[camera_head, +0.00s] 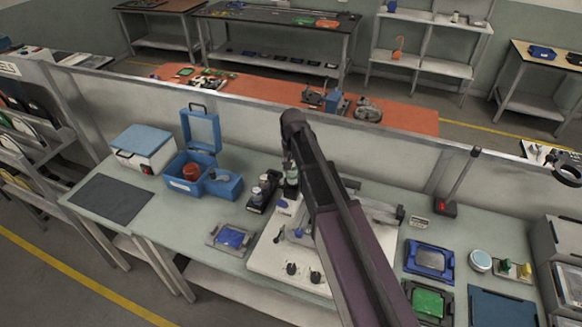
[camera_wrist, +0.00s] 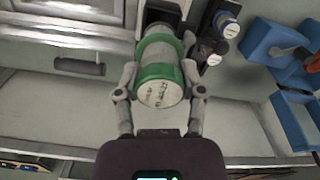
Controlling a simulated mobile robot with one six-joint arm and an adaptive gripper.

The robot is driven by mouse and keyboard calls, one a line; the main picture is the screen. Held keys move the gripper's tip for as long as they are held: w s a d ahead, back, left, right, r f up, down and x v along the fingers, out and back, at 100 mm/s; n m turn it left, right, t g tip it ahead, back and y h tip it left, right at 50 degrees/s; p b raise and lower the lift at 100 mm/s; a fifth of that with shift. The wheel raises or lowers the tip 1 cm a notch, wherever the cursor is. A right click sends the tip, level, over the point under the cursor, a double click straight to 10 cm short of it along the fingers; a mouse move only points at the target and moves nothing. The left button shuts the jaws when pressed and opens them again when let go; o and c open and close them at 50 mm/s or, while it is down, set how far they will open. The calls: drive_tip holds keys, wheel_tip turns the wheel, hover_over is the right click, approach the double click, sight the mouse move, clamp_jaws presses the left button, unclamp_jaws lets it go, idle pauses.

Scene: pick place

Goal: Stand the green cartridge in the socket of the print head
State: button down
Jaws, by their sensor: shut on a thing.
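The green cartridge (camera_wrist: 162,62), with green bands, a pale middle and a lettered pale end face, is between the fingers of my gripper (camera_wrist: 159,72) in the wrist view. The fingers are shut on its sides. Its far end is at or near a dark opening (camera_wrist: 166,11) in a pale housing. I cannot tell whether this is the print head's socket or whether the cartridge has entered it. In the head view the cartridge (camera_head: 291,174) shows small beside my arm, above the back of the white machine (camera_head: 268,258); the arm hides part of that machine.
A black rack (camera_head: 259,203) with dark bottles stands just left of the cartridge. A blue open box (camera_head: 184,186) and a white blue-topped box (camera_head: 143,148) stand farther left. A blue tray (camera_head: 430,259) and a green tray (camera_head: 429,303) lie right of my arm.

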sight(292, 178)
drive_tip(key=shift+f+b, duration=0.55)
drive_tip(key=shift+f, duration=0.25)
drive_tip(key=shift+f+b, duration=1.9)
idle(2.2)
idle(0.3)
drive_tip(key=shift+c, duration=0.6)
unclamp_jaws()
drive_tip(key=shift+c, duration=0.2)
drive_tip(key=c, duration=0.3)
drive_tip(key=shift+s+r, duration=0.1)
